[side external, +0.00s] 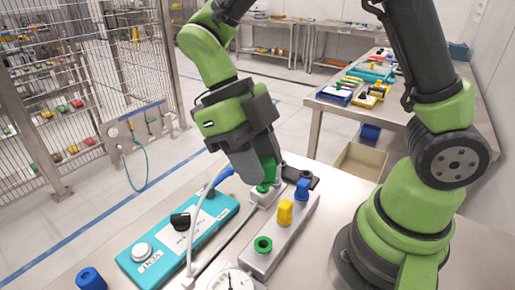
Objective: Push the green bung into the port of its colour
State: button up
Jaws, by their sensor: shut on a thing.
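My gripper (261,176) points down above the far side of the bench and is shut on the green bung (265,187). Only the lower part of the bung shows below the fingers. A pale block lies right under it; I cannot tell whether they touch. The grey port block (256,263) stands nearer the camera. Its near end has a green-rimmed port (263,244) with a dark open hole. The bung is apart from this port, farther back. A yellow part (285,212) and a blue part (302,189) stand on the same block behind the green port.
A teal box (205,228) with a white button and black knob lies left of the port block. A curved pale hose (193,225) rises between them. A round gauge (232,281) sits at the near edge. A blue piece (91,279) lies at the near left.

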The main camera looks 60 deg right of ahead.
send_over(267, 246)
jog(key=w, duration=0.2)
notch_tip(267, 246, down, 12)
jog(key=shift+s+a+f, duration=0.1)
jog(key=shift+s+f, duration=0.05)
jog(key=shift+f, duration=0.1)
dwell(0.3)
jog(key=o, duration=0.4)
jog(key=shift+c, duration=0.2)
jog(key=c, duration=0.4)
jog(key=shift+o, duration=0.2)
jog(key=shift+f, duration=1.2)
jog(key=o, duration=1.1)
